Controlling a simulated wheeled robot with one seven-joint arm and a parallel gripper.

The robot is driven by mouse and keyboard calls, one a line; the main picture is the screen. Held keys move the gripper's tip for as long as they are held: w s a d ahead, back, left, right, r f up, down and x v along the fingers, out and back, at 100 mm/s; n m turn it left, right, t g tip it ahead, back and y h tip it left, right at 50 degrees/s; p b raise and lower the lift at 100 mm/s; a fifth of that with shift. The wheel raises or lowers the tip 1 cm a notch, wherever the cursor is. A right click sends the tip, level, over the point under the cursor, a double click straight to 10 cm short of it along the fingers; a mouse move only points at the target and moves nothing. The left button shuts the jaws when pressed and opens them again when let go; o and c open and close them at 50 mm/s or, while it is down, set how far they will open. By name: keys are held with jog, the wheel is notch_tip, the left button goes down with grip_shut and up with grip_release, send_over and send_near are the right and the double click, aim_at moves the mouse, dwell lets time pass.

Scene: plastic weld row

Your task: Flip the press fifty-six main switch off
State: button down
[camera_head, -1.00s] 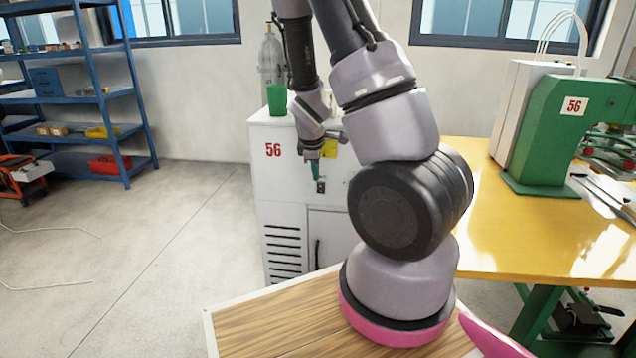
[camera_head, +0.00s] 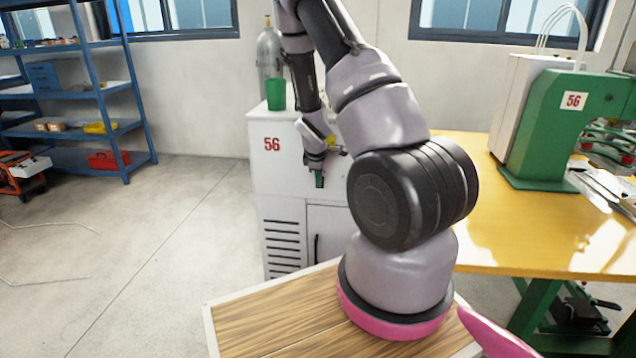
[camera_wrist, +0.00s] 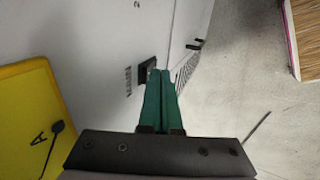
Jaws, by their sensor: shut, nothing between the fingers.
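The white cabinet marked 56 (camera_head: 272,205) stands behind my arm in the head view. My gripper (camera_head: 319,181) is in front of its upper face, with green fingers pointing down. In the wrist view my gripper (camera_wrist: 166,74) is shut and empty. A small black switch-like fitting (camera_wrist: 147,70) on the white face shows just left of the fingertips, partly behind them. Small print lies beside it, too blurred to read. I cannot tell whether the fingers touch the fitting or which way it is set. In the head view my fingers hide that spot.
A yellow plate with black marks (camera_wrist: 30,115) is at the left of the wrist view. A green press marked 56 (camera_head: 550,130) stands on the yellow table (camera_head: 500,225) at right. Floor left is mostly clear.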

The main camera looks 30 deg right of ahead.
dwell(0.3)
jog(key=shift+w+d+r+g+y, duration=0.1)
jog(key=shift+w+g+y, duration=0.2)
jog(key=shift+w+g, duration=0.1)
jog(key=shift+d+r, duration=0.1)
jog(key=shift+r, duration=0.05)
jog(key=shift+r, duration=0.65)
